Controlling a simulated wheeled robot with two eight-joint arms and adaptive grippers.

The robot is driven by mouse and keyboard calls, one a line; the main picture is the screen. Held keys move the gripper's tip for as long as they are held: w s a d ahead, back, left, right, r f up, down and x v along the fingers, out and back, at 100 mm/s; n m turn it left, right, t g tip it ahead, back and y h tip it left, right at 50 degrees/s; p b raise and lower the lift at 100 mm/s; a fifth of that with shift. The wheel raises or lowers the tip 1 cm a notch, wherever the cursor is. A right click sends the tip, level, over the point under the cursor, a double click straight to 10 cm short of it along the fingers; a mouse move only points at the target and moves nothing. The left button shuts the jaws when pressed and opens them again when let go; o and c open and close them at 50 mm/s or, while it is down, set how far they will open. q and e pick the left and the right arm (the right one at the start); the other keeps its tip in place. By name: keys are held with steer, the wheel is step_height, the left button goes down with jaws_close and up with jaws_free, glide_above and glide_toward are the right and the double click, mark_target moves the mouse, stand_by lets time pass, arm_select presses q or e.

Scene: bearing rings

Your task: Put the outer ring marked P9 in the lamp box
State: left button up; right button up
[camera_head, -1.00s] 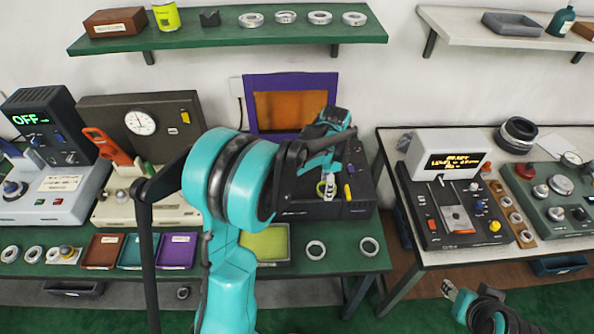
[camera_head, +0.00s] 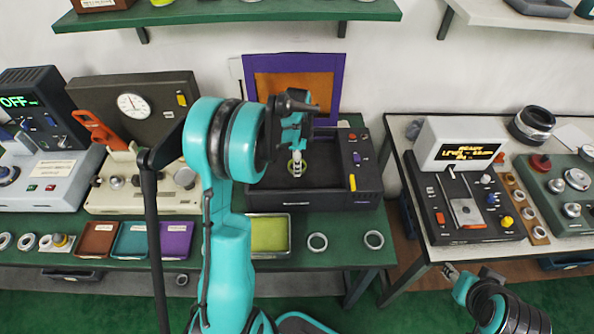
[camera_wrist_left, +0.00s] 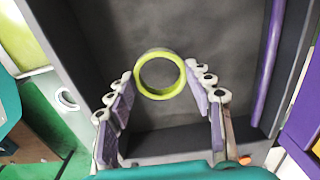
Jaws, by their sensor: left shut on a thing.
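My left gripper (camera_head: 296,171) is shut on a yellow-green ring (camera_wrist_left: 160,74). The ring is between the fingertips in the left wrist view, and its marking cannot be read. The gripper points down over the open dark box (camera_head: 275,200), which has a purple and orange panel (camera_head: 296,76) standing behind it. The ring appears inside the box outline; its height above the floor is hard to tell. My right gripper (camera_head: 452,273) is at the lower right, in front of the right table, and its fingers are too small to judge.
Two loose rings (camera_head: 317,242) (camera_head: 373,239) lie on the green table in front of the box. A yellow-green tray (camera_head: 268,234) and purple (camera_head: 176,241), teal and brown trays stand left of them. A control unit (camera_head: 465,211) occupies the right table.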

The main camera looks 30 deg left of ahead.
arm_select(q)
steer(key=shift+f+b, duration=0.7)
steer(key=shift+f, duration=1.3)
steer(key=shift+f, duration=0.15)
steer(key=o, duration=1.2)
